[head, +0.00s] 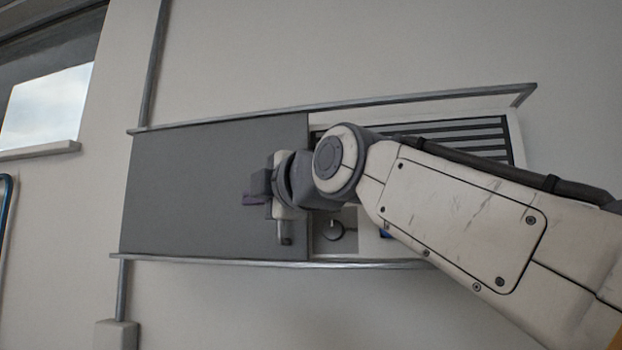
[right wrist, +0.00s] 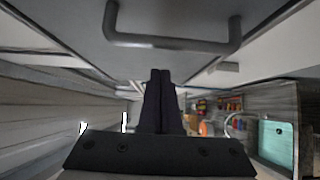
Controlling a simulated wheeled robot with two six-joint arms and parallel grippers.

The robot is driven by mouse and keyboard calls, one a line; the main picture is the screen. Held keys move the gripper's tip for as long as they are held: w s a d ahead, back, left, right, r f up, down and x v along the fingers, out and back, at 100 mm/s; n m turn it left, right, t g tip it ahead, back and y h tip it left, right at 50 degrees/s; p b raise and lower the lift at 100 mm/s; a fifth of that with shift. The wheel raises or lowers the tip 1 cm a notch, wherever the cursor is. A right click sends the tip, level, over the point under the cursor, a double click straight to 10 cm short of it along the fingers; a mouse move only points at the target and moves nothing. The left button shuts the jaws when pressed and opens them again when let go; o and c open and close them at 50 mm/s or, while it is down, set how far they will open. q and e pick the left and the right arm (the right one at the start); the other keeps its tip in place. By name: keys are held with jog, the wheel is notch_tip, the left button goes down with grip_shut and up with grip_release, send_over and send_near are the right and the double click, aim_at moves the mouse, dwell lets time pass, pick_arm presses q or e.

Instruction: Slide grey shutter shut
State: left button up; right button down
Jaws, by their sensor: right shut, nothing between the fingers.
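The grey shutter (head: 200,185) is a flat panel between an upper rail (head: 400,100) and a lower rail (head: 200,262) on the wall. It covers the left part of the panel; the right part is uncovered. My right gripper (head: 250,199) is shut and empty in front of the shutter, near its right edge. In the right wrist view, its closed fingers (right wrist: 160,75) point at the shutter surface, with the U-shaped grey handle (right wrist: 172,43) just beyond the tips. The fingers do not grip the handle; whether they touch it I cannot tell. My left gripper is not in view.
A window (head: 48,105) is at the upper left. A conduit box (head: 116,335) sits below. The right wrist view shows a teal sink (right wrist: 276,142).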

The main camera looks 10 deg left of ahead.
jog(key=shift+w+d, duration=0.3)
jog(key=shift+d, duration=0.5)
jog(key=shift+w+d, duration=0.3)
jog(key=shift+d, duration=0.5)
jog(key=shift+d, duration=0.1)
